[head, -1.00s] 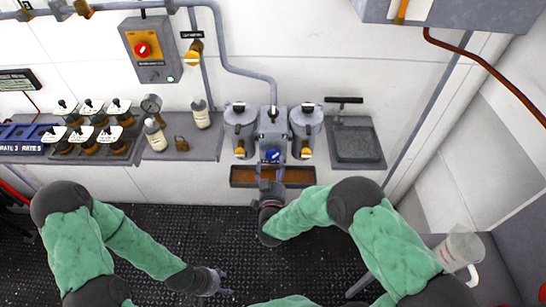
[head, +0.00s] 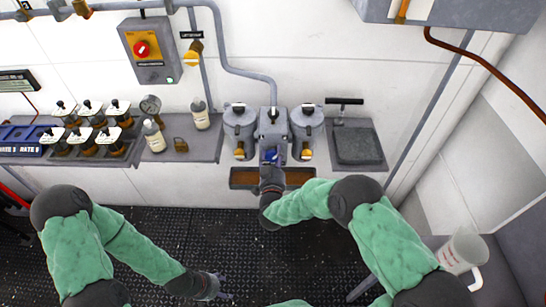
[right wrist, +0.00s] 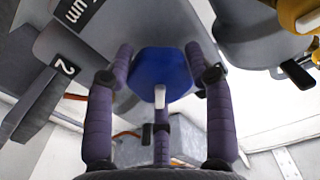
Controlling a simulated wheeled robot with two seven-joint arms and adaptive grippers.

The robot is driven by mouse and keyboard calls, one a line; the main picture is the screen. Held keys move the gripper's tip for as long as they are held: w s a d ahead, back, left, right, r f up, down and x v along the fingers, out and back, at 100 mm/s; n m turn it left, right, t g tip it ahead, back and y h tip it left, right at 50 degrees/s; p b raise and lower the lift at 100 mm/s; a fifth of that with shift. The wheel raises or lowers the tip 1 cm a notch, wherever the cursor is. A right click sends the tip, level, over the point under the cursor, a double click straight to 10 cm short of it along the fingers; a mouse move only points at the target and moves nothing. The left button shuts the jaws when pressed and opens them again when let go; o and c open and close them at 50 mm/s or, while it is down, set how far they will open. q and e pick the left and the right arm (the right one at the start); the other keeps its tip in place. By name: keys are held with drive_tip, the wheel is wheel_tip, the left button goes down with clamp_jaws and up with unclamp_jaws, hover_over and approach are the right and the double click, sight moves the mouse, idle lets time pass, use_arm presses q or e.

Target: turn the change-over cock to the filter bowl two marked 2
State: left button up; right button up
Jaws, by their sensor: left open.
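The blue change-over cock (head: 272,155) sits on the grey filter block (head: 273,128) between two filter bowls, the left bowl (head: 239,125) and the right bowl (head: 307,122). In the right wrist view the blue cock (right wrist: 160,75) shows a white pointer pointing down the picture. A black plate marked 2 (right wrist: 66,68) is at the left there. My right gripper (head: 270,166) is at the cock. Its purple fingers (right wrist: 158,62) straddle the blue cock and look open; contact is not clear. My left gripper (head: 222,286) is open and empty, low over the deck.
An orange-brown drip tray (head: 244,179) is below the bowls. A grey shelf (head: 215,148) with bottles and a padlock is to the left. A white jug (head: 462,252) stands at lower right.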

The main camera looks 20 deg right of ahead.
drive_tip(key=shift+m+b, duration=0.4)
drive_tip(key=shift+m, duration=0.1)
drive_tip(key=o, duration=1.2)
drive_tip(key=shift+c, duration=0.2)
drive_tip(key=shift+s, duration=0.1)
drive_tip(key=v, duration=1.1)
drive_tip(key=shift+s+a, duration=0.2)
drive_tip(key=shift+s, duration=0.15)
